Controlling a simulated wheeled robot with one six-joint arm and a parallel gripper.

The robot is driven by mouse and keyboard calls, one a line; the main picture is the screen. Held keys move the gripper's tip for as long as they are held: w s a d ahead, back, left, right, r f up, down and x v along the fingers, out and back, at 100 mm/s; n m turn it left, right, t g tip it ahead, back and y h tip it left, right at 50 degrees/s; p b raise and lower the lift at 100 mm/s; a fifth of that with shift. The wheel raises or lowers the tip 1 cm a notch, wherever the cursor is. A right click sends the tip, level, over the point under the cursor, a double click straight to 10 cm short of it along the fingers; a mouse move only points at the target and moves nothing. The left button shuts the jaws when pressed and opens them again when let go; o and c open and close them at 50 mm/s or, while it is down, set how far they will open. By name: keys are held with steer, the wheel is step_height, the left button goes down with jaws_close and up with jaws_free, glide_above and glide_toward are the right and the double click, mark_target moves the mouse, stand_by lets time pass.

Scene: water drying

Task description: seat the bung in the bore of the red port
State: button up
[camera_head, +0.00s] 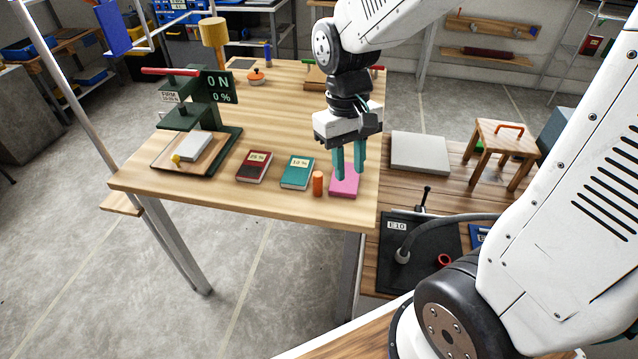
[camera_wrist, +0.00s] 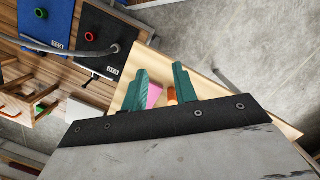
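A small orange cylinder (camera_head: 317,183), which looks like the bung, stands upright at the near edge of the wooden table, just left of a pink block (camera_head: 344,181). My gripper (camera_head: 349,175) points down over the pink block with its two teal fingers apart and nothing held. In the wrist view the orange cylinder (camera_wrist: 172,96) shows partly, between the open fingers (camera_wrist: 160,72). The red port (camera_head: 445,260) is a ring on the black board, low and right of the table; it also shows in the wrist view (camera_wrist: 90,37). Its bore is too small to make out.
A teal book (camera_head: 297,172) and a dark red book (camera_head: 254,166) lie left of the cylinder. A green press (camera_head: 196,140) stands further left. A grey hose (camera_head: 440,222) arches over the black board (camera_head: 395,225). The table's middle is clear.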

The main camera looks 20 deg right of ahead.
glide_above(318, 174)
steer(key=s, duration=0.5)
step_height(318, 174, down, 7)
steer(key=w, duration=0.1)
steer(key=w+f+t, duration=0.1)
steer(key=w, duration=0.1)
steer(key=w+n+t, duration=0.1)
steer(key=w, duration=0.1)
steer(key=shift+w+a+f, duration=0.15)
steer(key=shift+w, duration=0.05)
step_height(318, 174, down, 8)
steer(key=shift+s+r, duration=0.15)
steer(key=shift+r, duration=0.1)
jaws_close()
